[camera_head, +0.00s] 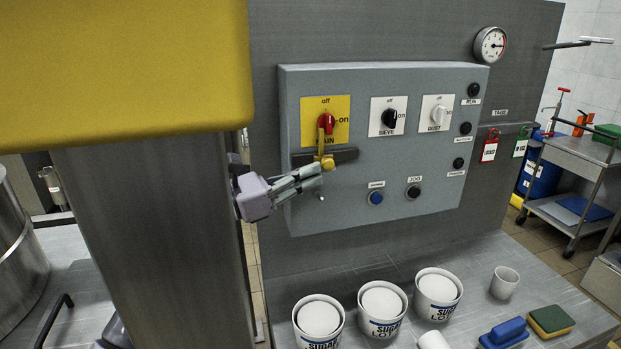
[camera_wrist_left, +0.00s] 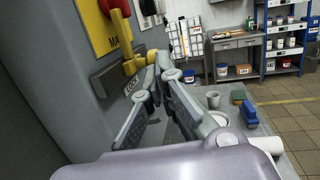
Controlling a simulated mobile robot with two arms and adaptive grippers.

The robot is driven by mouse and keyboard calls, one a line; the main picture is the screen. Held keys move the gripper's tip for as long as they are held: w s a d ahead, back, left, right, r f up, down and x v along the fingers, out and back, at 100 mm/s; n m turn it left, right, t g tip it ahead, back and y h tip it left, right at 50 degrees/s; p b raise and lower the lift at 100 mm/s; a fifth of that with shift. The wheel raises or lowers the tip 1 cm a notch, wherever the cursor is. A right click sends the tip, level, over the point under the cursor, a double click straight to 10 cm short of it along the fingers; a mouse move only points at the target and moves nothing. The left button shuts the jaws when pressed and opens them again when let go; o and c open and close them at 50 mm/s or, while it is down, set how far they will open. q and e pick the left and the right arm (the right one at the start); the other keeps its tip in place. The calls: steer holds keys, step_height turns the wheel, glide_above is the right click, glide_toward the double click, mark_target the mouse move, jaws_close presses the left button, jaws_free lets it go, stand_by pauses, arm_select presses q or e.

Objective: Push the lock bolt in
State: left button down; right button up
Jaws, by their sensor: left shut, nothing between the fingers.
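The grey control panel (camera_head: 380,190) carries a yellow MAIN plate (camera_head: 308,108) with a red knob (camera_head: 326,122). Below it a yellow lock bolt (camera_head: 326,162) sits on a dark bracket (camera_head: 345,155); the bolt also shows in the left wrist view (camera_wrist_left: 132,66), above a LOCK label (camera_wrist_left: 132,84). My left gripper (camera_head: 317,172) is shut and empty, its tips right beside the bolt's lower end. In the left wrist view its fingertips (camera_wrist_left: 158,66) are just right of the bolt. I cannot tell whether they touch it. My right gripper is not in view.
SIEVE (camera_head: 391,118) and DUST (camera_head: 437,115) knobs and several buttons are on the same panel. A trolley (camera_head: 575,155) stands at the right.

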arm_select(q)
steer(key=b+v, duration=0.4)
steer(key=v, duration=0.9)
steer(key=shift+b, duration=0.4)
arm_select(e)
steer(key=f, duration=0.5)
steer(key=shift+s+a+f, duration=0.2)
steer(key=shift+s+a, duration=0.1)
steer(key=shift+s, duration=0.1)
